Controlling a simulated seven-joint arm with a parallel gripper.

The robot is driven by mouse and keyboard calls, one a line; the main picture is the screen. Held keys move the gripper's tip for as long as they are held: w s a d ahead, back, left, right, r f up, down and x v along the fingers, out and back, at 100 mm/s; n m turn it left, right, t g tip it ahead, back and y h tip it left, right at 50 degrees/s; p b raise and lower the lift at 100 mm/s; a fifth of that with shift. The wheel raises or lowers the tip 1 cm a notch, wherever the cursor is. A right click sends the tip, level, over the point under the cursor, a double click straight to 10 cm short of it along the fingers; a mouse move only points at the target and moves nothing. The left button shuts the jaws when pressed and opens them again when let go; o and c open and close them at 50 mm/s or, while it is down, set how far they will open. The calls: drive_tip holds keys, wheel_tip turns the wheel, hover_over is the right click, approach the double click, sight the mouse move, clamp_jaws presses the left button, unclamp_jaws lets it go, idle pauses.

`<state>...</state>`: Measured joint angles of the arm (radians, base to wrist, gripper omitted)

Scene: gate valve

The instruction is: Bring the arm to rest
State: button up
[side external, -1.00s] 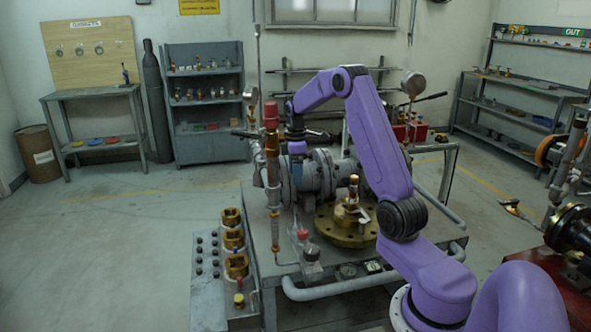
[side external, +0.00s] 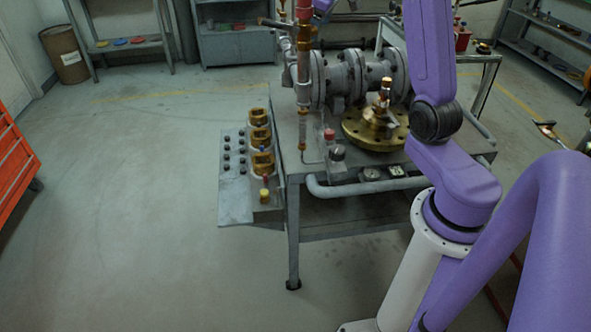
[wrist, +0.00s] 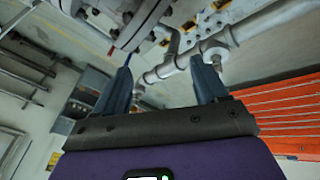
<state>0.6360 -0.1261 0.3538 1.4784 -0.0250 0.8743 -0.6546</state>
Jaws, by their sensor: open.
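My purple arm rises from its white base at the right of the side external view and runs out of the top edge. My gripper is outside that view. In the wrist view my gripper (wrist: 160,66) has its two dark fingers wide apart, with nothing held between them. The grey flanged valve body (side external: 345,80) lies on the bench (side external: 240,185). A brass flange with a stem (side external: 375,132) stands in front of it. In the wrist view, grey pipework (wrist: 180,62) shows beyond the fingers, apart from them as far as I can tell.
A copper and brass upright pipe (side external: 304,60) stands at the left of the valve. Brass fittings (side external: 262,140) sit on a side panel. An orange-red drawer cabinet (side external: 12,155) is at the far left and also shows in the wrist view (wrist: 285,112). The floor at left is clear.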

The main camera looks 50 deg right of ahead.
drive_tip(key=s+a+r+m+t+h, duration=0.1)
drive_tip(key=a+r+m+t+h, duration=0.3)
drive_tip(key=r, duration=1.1)
drive_tip(key=s+a+r+m+t, duration=0.15)
drive_tip(key=r+m+t, duration=0.6)
drive_tip(key=r, duration=0.75)
drive_tip(key=w+a+f+n+g+y, duration=0.1)
drive_tip(key=a+f+n+g+y, duration=0.15)
drive_tip(key=a+f, duration=0.45)
drive_tip(key=w+a+f+n+g+y, duration=0.1)
drive_tip(key=a+f+n+y, duration=0.25)
drive_tip(key=a, duration=0.75)
drive_tip(key=s+a+f+n+g+y, duration=0.25)
drive_tip(key=s+a+f+n, duration=0.2)
drive_tip(key=a, duration=0.35)
drive_tip(key=s+a+f+n+g+y, duration=0.25)
drive_tip(key=s+a+f, duration=0.25)
drive_tip(key=a, duration=0.3)
drive_tip(key=s+a+f+n+g, duration=0.2)
drive_tip(key=s+a+f+n, duration=0.25)
drive_tip(key=s, duration=0.55)
drive_tip(key=s+a+f+n+g, duration=0.3)
drive_tip(key=s+f+n, duration=0.25)
drive_tip(key=s, duration=0.35)
drive_tip(key=s+d+f+g+h, duration=0.2)
drive_tip(key=s+d+f+h, duration=0.2)
drive_tip(key=d+f, duration=0.5)
drive_tip(key=s+d, duration=0.1)
drive_tip(key=s, duration=0.1)
drive_tip(key=shift+s+m, duration=0.35)
